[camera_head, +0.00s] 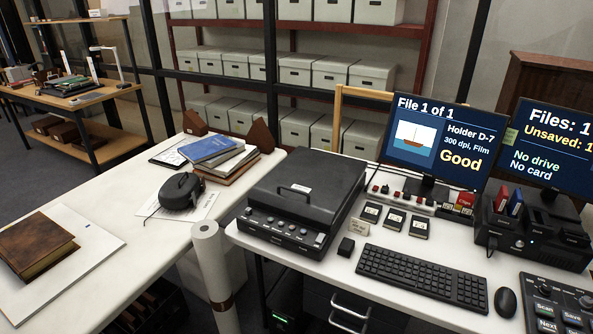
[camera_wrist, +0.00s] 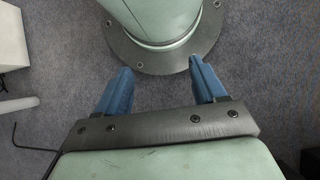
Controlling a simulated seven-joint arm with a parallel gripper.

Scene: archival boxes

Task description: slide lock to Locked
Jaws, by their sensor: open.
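My gripper (camera_wrist: 160,82) shows only in the wrist view, with its two blue fingers wide apart and nothing between them. It hangs over the grey carpet beside my own base, away from the desks. In the head view, three small dark cards with pale labels lie on the right desk: a left card (camera_head: 371,212), a middle card (camera_head: 395,219) and a right card (camera_head: 419,228). They lie between the scanner and the keyboard. I cannot make out a lock slider or the word Locked anywhere; such a part is too small or hidden.
A black scanner (camera_head: 302,200), keyboard (camera_head: 422,278), mouse (camera_head: 505,302) and black dock (camera_head: 532,230) crowd the right desk (camera_head: 335,277). Two monitors stand behind; one reads "No drive, No card". A paper roll (camera_head: 213,262) stands upright between the desks. The left desk has some clear room.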

